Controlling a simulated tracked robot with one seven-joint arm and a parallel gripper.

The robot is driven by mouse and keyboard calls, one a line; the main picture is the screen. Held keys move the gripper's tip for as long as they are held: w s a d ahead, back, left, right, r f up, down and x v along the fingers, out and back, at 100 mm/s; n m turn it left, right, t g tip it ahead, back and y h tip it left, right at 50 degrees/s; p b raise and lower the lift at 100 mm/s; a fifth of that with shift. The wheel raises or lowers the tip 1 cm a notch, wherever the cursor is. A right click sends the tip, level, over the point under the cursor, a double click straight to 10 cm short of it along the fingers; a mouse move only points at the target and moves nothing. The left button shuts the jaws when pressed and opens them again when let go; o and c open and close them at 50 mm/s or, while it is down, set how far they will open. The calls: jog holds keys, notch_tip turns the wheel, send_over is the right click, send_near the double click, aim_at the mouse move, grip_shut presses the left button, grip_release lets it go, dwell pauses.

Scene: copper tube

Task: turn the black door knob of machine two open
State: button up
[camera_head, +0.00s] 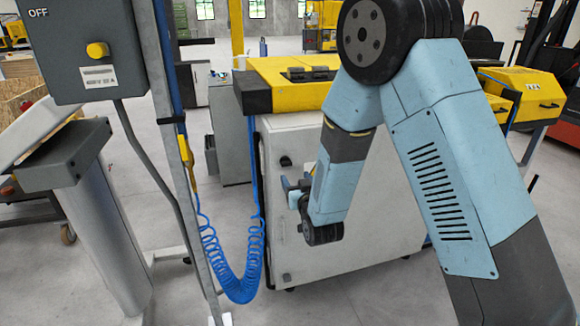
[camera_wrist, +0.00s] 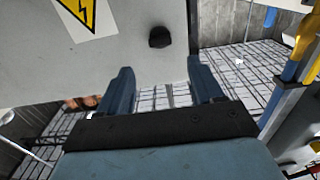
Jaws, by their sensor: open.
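The black door knob (camera_head: 285,161) is on the left upper part of the white cabinet door (camera_head: 375,200), under a yellow machine top. In the wrist view the knob (camera_wrist: 160,37) sits near the door's edge, ahead of the gap between the fingers. My gripper (camera_head: 293,185) is just below the knob in the head view, close to the door. In the wrist view my gripper (camera_wrist: 160,76) has its two blue fingers apart, with nothing between them. The knob looks clear of both fingertips. My forearm covers part of the door.
A coiled blue hose (camera_head: 235,270) hangs left of the cabinet beside a grey post. A yellow warning sign (camera_wrist: 80,10) is on the door. Open floor lies in front of the cabinet.

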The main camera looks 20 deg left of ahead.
aim_at(288, 164)
jog(key=x, duration=0.9)
jog(key=shift+w+a, duration=0.1)
jog(key=shift+w, duration=0.2)
jog(key=c, duration=1.1)
jog(key=shift+o, duration=0.2)
jog(key=shift+s, duration=0.1)
